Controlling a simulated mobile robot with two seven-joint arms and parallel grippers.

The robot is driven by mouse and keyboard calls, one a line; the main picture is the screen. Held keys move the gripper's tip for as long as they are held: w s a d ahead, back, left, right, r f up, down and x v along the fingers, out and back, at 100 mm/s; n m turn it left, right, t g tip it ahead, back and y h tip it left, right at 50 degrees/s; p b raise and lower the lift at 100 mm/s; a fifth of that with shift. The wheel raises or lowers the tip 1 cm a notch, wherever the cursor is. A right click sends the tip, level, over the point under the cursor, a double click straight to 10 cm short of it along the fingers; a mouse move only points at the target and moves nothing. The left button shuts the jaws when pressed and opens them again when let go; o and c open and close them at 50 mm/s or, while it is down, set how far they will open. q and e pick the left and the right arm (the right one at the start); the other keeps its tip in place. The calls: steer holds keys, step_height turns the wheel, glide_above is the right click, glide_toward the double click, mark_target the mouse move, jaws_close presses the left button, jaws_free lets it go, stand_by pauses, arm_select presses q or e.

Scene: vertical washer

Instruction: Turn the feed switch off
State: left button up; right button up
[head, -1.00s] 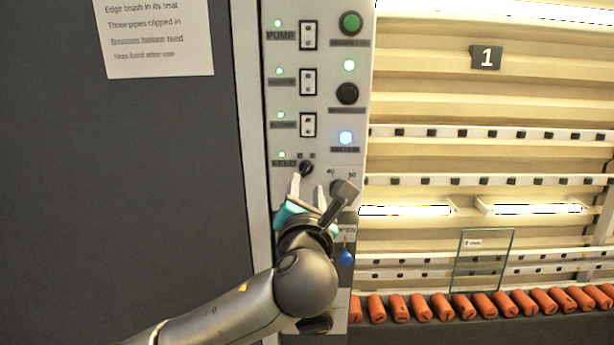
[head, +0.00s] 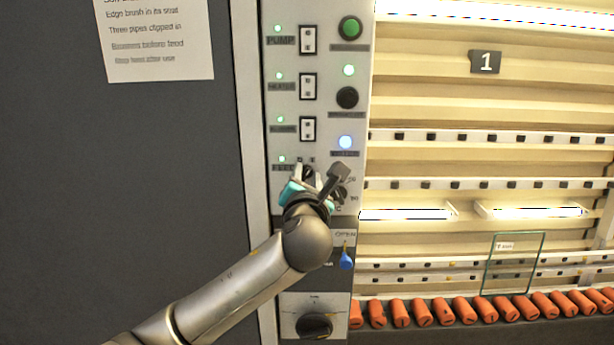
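The feed switch (head: 308,172) is a small black rotary knob low on the light control panel (head: 357,25), below the row of rocker switches. Its green lamp (head: 282,159) is lit, above the FEED label (head: 283,168). My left gripper (head: 308,176) is at the knob, with one pale fingertip on either side of it. The fingers are apart; whether they touch the knob I cannot tell. My wrist parts hide the panel just below and to the right. My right gripper is not in view.
Rocker switches (head: 308,86) stand above the knob, with green (head: 350,28) and black (head: 347,98) buttons to their right. A blue-handled valve (head: 346,260) and a large black knob (head: 315,325) are below. At right, a glass pane (head: 515,264) stands over orange rollers (head: 445,309).

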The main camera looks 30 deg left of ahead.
arm_select(q)
jaws_close()
steer(key=n+p, duration=0.3)
steer(key=p, duration=0.1)
steer(key=shift+r+n, duration=0.2)
steer(key=shift+n, duration=0.2)
steer(key=n+p, duration=0.2)
steer(key=n, duration=0.1)
steer(key=shift+s+a+n, duration=0.1)
steer(key=shift+n, duration=0.3)
steer(key=shift+a+f+n+p, duration=0.15)
steer(key=shift+n+p, duration=0.6)
steer(key=shift+n, duration=1.45)
steer(key=shift+o, duration=1)
jaws_free()
